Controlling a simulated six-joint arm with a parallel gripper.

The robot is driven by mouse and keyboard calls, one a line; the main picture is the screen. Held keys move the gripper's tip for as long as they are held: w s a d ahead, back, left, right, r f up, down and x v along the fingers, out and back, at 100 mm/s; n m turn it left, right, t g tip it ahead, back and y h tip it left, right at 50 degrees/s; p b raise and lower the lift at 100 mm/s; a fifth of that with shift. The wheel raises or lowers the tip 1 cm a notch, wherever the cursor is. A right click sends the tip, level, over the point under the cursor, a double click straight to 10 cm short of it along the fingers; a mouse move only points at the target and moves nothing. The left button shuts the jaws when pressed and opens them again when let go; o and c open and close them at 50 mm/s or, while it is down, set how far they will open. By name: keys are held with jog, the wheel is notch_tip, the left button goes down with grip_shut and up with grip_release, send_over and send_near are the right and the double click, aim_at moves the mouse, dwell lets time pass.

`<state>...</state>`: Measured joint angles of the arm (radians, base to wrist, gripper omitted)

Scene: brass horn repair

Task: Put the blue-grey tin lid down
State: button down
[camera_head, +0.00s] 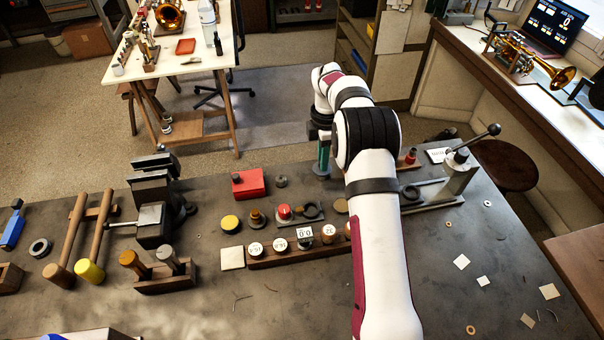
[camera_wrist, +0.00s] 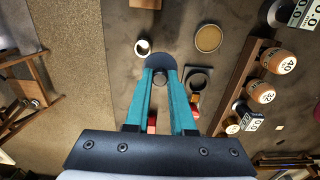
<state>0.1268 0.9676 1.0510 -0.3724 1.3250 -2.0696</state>
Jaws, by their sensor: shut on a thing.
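The blue-grey tin lid (camera_wrist: 160,61) is a flat dark disc at the fingertips in the wrist view, partly covered by them. My gripper (camera_wrist: 159,74) has teal fingers and is shut on the lid, with a small grey round part between the tips. In the head view my gripper (camera_head: 322,172) points straight down near the bench's far edge, behind the row of small jars. The lid is hard to make out there. Whether it touches the bench I cannot tell.
A round tan-topped tin (camera_wrist: 208,38) and a small pale ring-shaped piece (camera_wrist: 142,47) are close to the lid. A black square holder (camera_wrist: 198,80) is to its lower right. A red box (camera_head: 249,183) stands to the left. A wooden rack (camera_head: 270,261) holds several labelled pieces.

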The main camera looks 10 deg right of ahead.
jog(key=w+a+f, duration=0.2)
jog(key=a, duration=0.1)
jog(key=w+a+f, duration=0.1)
jog(key=shift+a+f, duration=0.15)
jog(key=shift+a, duration=0.1)
jog(key=shift+a+f, duration=0.1)
jog(key=shift+f, duration=1.9)
jog(key=shift+f, duration=0.15)
jog(key=c, duration=0.8)
grip_release()
jog(key=shift+o, duration=0.2)
